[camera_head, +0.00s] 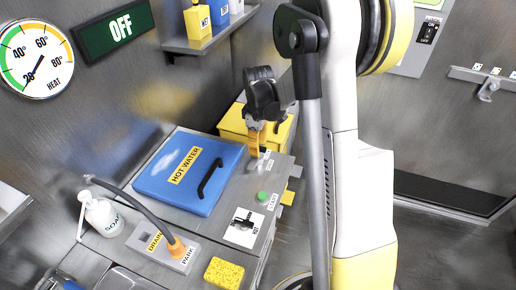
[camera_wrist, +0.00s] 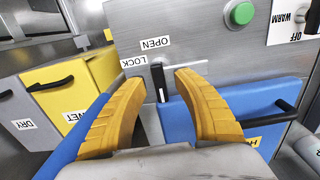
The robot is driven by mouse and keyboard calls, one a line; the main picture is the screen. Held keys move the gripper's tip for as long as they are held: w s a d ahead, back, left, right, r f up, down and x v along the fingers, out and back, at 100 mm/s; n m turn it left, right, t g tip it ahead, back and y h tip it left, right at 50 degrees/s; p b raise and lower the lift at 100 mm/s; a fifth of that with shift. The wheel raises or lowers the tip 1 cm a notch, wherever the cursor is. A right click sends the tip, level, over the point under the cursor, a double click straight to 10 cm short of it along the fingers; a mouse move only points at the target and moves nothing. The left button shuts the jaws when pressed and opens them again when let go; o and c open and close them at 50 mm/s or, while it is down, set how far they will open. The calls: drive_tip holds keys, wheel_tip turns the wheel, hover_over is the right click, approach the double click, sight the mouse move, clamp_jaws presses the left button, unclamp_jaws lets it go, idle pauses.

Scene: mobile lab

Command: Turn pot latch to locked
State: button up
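The black pot latch (camera_wrist: 160,82) shows in the wrist view on the grey metal panel beside the blue HOT WATER lid (camera_wrist: 182,122), its bar running down the picture toward the lid. The LOCK label (camera_wrist: 133,61) is left of its upper end and the OPEN label (camera_wrist: 155,43) is above. My gripper (camera_wrist: 161,80) is open, with its orange fingers on either side of the latch and gaps visible on both sides. In the head view my gripper (camera_head: 256,146) is over the panel at the right of the blue lid (camera_head: 190,172); it largely hides the latch there.
A yellow box (camera_head: 234,125) stands behind the panel. A green START button (camera_head: 262,196), a dial plate (camera_head: 243,226) and a yellow sponge (camera_head: 224,272) are nearer. A grey drain hose (camera_head: 140,208) arches at the left. A shelf (camera_head: 208,43) with bottles hangs above.

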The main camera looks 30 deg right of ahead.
clamp_jaws()
drive_tip(key=shift+m, duration=0.3)
drive_tip(key=m, duration=0.3)
drive_tip(key=shift+m, duration=0.4)
drive_tip(key=m, duration=0.4)
drive_tip(key=shift+m+p, duration=0.3)
drive_tip(key=shift+p, duration=0.05)
drive_tip(key=m, duration=0.4)
drive_tip(key=shift+m, duration=2.4)
